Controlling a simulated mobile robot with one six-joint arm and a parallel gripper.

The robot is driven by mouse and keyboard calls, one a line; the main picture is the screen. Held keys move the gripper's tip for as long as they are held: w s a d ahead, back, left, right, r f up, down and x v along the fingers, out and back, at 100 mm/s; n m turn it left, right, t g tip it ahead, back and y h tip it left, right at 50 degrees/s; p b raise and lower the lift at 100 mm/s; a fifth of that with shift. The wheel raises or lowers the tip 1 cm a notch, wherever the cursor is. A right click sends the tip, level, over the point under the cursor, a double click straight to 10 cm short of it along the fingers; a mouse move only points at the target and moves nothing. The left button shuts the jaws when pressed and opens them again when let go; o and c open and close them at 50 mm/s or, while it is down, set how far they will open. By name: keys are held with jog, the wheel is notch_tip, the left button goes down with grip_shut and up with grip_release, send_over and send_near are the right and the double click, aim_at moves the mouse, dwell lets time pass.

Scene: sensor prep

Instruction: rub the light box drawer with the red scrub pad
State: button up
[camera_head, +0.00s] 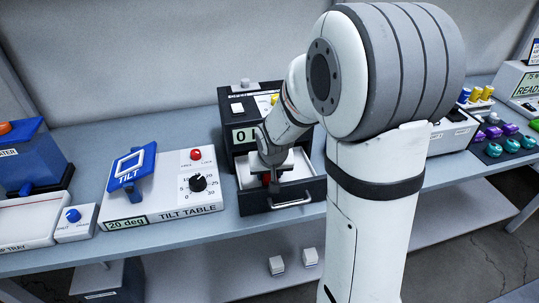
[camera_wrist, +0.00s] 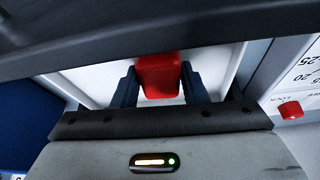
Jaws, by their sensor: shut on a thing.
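The light box (camera_head: 243,133) is a black cabinet at the middle of the bench in the head view. Its drawer (camera_head: 311,188) is pulled out, with a dark front, a metal handle and a pale inside. My gripper (camera_head: 270,178) reaches down into the open drawer. It is shut on the red scrub pad (camera_wrist: 159,75), which sits between its two dark fingers in the wrist view. The pad is just over the drawer's white floor (camera_wrist: 97,86); I cannot tell whether it touches. My arm hides part of the box and drawer in the head view.
The tilt table (camera_head: 165,190), with a red button and black knob, stands close left of the drawer. A blue-and-white station (camera_head: 30,158) is at far left. Several coloured knobs (camera_head: 505,135) are at right. The bench's front edge runs just below the drawer.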

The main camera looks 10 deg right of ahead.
notch_tip(320, 180, up, 2)
jog(key=shift+w+r, duration=0.1)
jog(key=shift+d+r+p, duration=0.1)
jog(key=shift+r+p, duration=1.95)
jog(key=shift+r, duration=0.8)
